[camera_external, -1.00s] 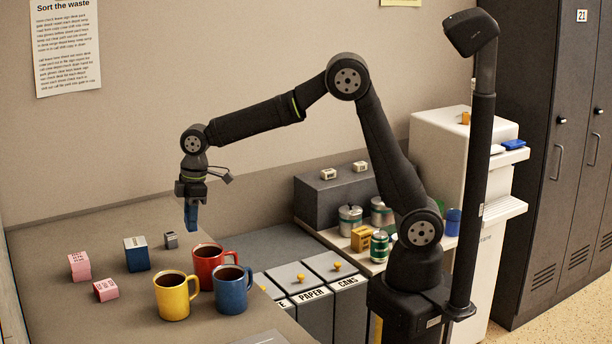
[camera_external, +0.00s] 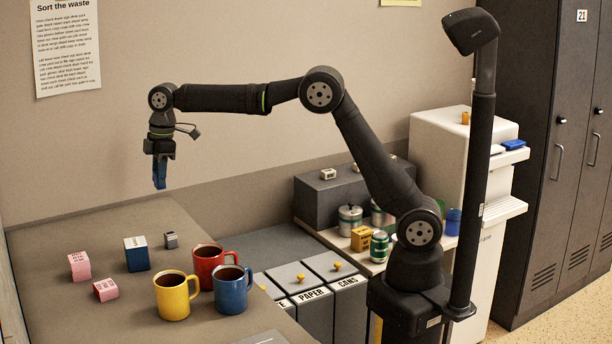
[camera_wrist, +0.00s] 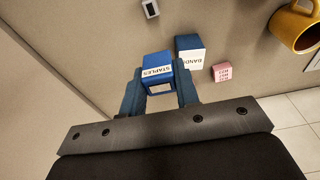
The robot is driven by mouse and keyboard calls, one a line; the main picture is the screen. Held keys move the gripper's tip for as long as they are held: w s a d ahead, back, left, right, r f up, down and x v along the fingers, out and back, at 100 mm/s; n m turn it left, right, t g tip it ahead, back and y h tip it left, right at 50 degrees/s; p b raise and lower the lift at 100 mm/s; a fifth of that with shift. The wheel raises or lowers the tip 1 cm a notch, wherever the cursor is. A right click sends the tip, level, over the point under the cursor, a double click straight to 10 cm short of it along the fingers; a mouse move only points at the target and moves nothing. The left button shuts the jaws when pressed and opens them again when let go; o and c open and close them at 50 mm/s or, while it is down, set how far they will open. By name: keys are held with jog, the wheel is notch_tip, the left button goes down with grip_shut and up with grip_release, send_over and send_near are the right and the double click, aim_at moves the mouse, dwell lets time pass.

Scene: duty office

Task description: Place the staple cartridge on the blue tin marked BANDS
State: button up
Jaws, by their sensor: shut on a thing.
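My gripper (camera_external: 159,180) hangs above the back of the desk, pointing down, shut on the staple cartridge. In the wrist view the cartridge (camera_wrist: 156,64) is a small blue box with a white STAPLES label, between the two blue fingers (camera_wrist: 160,78). In the external view the fingers and cartridge are hard to tell apart. The blue tin marked BANDS (camera_external: 137,258) stands on the desk below my gripper, slightly left of it and nearer the camera. In the wrist view the tin (camera_wrist: 190,43) shows just right of the cartridge, with nothing seen on it.
Two pink blocks (camera_external: 79,266) (camera_external: 106,290) lie left of the tin. A small grey block (camera_external: 171,240) is right of it. Yellow (camera_external: 173,298), red (camera_external: 209,262) and blue (camera_external: 230,292) mugs stand to the front right. The desk's back left is clear.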

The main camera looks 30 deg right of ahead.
send_over(133, 242)
jog(key=f, duration=0.6)
jog(key=shift+d+f, duration=0.3)
jog(key=shift+d, duration=0.05)
jog(key=shift+s+a+f, duration=0.1)
jog(key=shift+f, duration=2)
jog(key=shift+f, duration=0.1)
jog(key=o, duration=1)
jog(key=shift+c, duration=0.2)
notch_tip(133, 242, up, 12)
jog(key=d, duration=0.1)
jog(key=shift+d, duration=0.4)
